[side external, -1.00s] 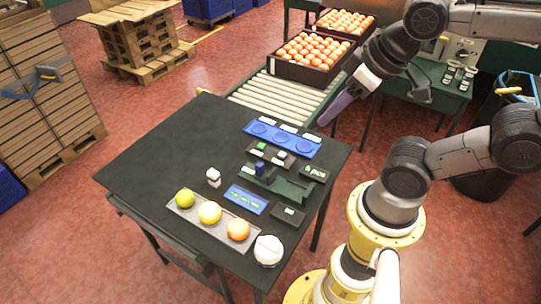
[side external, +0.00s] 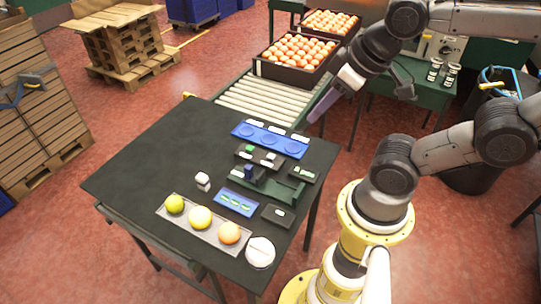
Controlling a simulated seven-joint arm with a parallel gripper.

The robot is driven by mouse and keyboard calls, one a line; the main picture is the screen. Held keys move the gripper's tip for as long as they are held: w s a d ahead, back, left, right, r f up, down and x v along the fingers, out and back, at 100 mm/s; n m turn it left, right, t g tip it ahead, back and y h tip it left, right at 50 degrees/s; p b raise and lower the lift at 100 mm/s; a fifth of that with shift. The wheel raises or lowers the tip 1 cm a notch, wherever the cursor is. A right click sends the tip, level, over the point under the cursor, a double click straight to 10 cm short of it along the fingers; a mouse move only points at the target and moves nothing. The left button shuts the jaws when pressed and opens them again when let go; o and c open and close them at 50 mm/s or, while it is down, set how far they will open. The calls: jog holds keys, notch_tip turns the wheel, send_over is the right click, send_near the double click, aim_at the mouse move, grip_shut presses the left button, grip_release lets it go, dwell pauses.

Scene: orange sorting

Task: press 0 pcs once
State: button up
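A small dark box with a white display (side external: 304,173), whose lettering is too small to read now, sits near the table's right edge. A dark button box (side external: 259,157) with a green and a pale button lies to its left. A green fixture with a dark blue block (side external: 272,186) stands just in front of them. Another small dark box (side external: 278,214) with a pale mark lies nearer the front. My gripper (side external: 312,117) hangs in the air beyond the table's back right, pointing down and left, apart from everything. Its fingers look like one slim purple-grey shape; I cannot tell their opening.
A blue tray with round recesses (side external: 270,133) lies at the back. A grey tray (side external: 183,216) holds a green, a yellow and an orange fruit. A blue panel (side external: 236,201), a white cube (side external: 203,178) and a round white object (side external: 260,252) are nearby. The table's left (side external: 145,150) is clear.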

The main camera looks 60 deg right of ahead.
grip_shut()
dwell(0.5)
jog(key=shift+w, duration=0.1)
dwell(0.8)
jog(key=w+d+r+m+t+h, duration=0.1)
jog(key=w+d+m+t, duration=0.15)
jog(key=w, duration=0.65)
jog(key=w+d+r+m+t, duration=0.1)
jog(key=w+d+t, duration=0.25)
jog(key=w, duration=0.55)
jog(key=s+d+f+m+g+y, duration=0.1)
jog(key=d+f+m, duration=0.1)
jog(key=f, duration=0.8)
jog(key=s+d+f+m+g+y, duration=0.1)
jog(key=d+f, duration=0.4)
jog(key=f, duration=0.6)
jog(key=shift+f+m, duration=0.3)
jog(key=shift+m, duration=0.35)
